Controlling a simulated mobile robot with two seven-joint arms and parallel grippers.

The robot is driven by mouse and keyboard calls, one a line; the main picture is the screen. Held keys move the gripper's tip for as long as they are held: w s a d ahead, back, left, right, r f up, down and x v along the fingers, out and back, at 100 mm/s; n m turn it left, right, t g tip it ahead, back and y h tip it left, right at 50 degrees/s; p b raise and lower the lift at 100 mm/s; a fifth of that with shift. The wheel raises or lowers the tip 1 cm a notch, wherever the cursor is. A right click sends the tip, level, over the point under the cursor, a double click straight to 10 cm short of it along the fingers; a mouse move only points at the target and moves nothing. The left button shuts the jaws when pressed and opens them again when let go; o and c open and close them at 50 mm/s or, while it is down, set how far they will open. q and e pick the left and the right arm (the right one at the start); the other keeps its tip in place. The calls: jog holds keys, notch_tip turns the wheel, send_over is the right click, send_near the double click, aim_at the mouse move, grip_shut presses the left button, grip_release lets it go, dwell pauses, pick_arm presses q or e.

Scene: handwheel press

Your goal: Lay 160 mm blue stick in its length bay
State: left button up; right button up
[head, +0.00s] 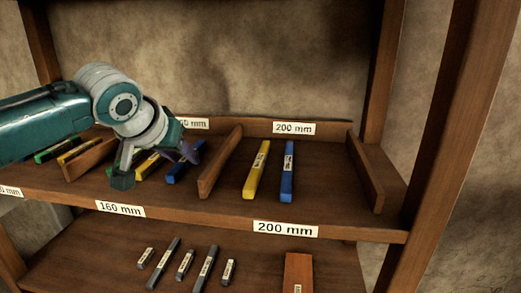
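A blue stick (176,174) lies in the 160 mm bay on the upper shelf, next to the divider on its right. My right gripper is not in view.
Right of the divider (220,162), the 200 mm bay holds a yellow stick (257,170) and a blue stick (287,172), with free room to their right. Another divider (88,159) bounds the 160 mm bay. The lower shelf holds several grey sticks (163,264) and a brown block (298,271).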

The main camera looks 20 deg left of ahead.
pick_arm(q)
jog(key=shift+o, duration=0.8)
jog(key=shift+s+r+p, duration=0.25)
jog(key=shift+r+p, duration=0.05)
jog(key=shift+r, duration=0.25)
jog(key=p+v, duration=0.3)
jog(key=v, duration=0.8)
jog(key=s+d+f+m+g, duration=0.1)
jog(key=s+d+f, duration=0.3)
jog(key=s, duration=0.4)
jog(key=s+d+f+m+g+h, duration=0.1)
jog(key=s+d+f, duration=0.3)
jog(key=s, duration=0.4)
jog(key=s+d+f+m+g+h, duration=0.1)
jog(key=s+d+f+m+g, duration=0.1)
jog(key=s, duration=0.6)
notch_tip(320, 180, down, 2)
jog(key=d+g, duration=0.1)
jog(key=d, duration=0.1)
jog(key=shift+d+m, duration=0.3)
jog(key=shift+d, duration=0.05)
jog(key=shift+f, duration=0.1)
